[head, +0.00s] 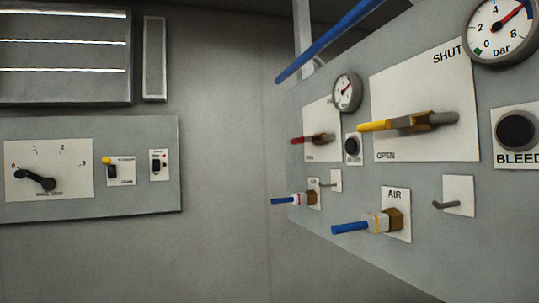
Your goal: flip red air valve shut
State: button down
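The red-handled valve (301,141) is on the right-hand panel, at its farther, left part. Its lever lies about level, with the red end pointing left and a brown body behind it. It sits on a pale plate (318,115) whose small lettering I cannot read. A nearer valve with a yellow lever (376,126) also lies about level, its yellow end to the left. Its larger plate reads OPEN at lower left and SHUT at upper right. My gripper is not in view.
Small gauge (347,92) and large bar gauge (498,27) stick out from the panel. A blue bar (325,42) crosses above. The left wall holds a dial panel (145,195).

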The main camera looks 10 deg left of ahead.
aim_at(308, 139)
jog(key=i+j, duration=0.55)
jog(key=i+j+u, duration=0.1)
jog(key=i+j, duration=1)
jog(key=i, duration=0.2)
jog(key=i+j+u, duration=0.1)
jog(key=i+j, duration=0.45)
jog(key=i+l, duration=0.1)
jog(key=l, duration=0.25)
jog(key=i+l, duration=0.1)
jog(key=l, duration=0.25)
